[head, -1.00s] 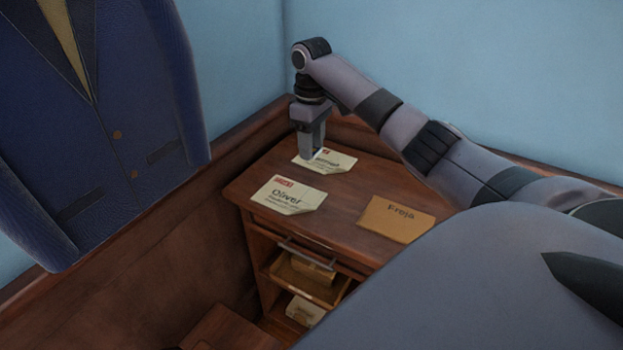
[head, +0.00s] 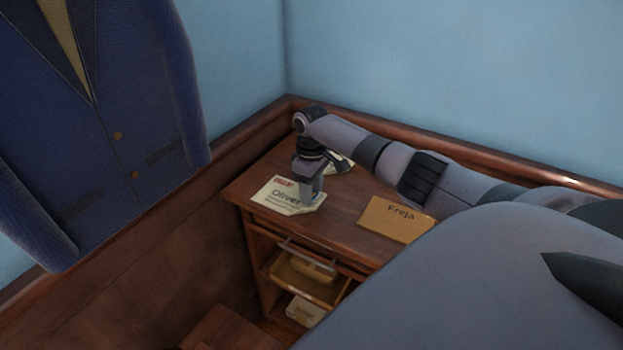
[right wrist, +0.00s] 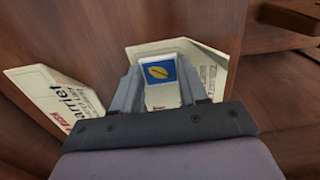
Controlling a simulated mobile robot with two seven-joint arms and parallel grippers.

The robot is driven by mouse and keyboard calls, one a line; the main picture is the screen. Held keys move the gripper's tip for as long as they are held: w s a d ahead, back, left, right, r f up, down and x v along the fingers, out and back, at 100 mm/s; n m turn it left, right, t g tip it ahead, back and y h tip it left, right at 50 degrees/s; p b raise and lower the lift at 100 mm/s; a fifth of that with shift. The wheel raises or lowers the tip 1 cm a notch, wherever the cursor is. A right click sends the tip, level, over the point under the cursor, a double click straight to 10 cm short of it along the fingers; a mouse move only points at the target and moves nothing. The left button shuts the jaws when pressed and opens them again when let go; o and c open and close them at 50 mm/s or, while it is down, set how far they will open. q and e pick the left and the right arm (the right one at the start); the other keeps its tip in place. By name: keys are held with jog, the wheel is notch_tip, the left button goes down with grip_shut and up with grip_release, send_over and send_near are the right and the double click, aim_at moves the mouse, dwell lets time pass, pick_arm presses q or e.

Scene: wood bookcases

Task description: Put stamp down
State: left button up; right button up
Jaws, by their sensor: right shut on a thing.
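My right gripper (head: 309,198) is low over the right end of the white Oliver letter (head: 275,194) on the wooden desk. In the right wrist view its fingers (right wrist: 161,78) are shut on a small stamp (right wrist: 161,70) with a blue face and a yellow oval. Part of the Oliver letter (right wrist: 207,70) shows behind and beside the stamp there. I cannot tell whether the stamp touches the letter. In the head view the gripper hides the stamp. My left gripper is not in view.
The Harriet letter (right wrist: 50,100) lies on the desk beside the gripper, and my arm partly hides it in the head view. A brown Freja envelope (head: 397,219) lies at the desk's right. An open drawer (head: 305,283) is below. A blue jacket (head: 110,120) hangs at left.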

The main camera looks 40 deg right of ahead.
jog(key=shift+f, duration=0.1)
jog(key=shift+f, duration=0.2)
jog(key=o, duration=0.9)
jog(key=shift+s, duration=0.1)
jog(key=shift+o, duration=0.9)
jog(key=shift+f, duration=0.1)
jog(key=shift+a+f, duration=0.1)
notch_tip(320, 180, up, 13)
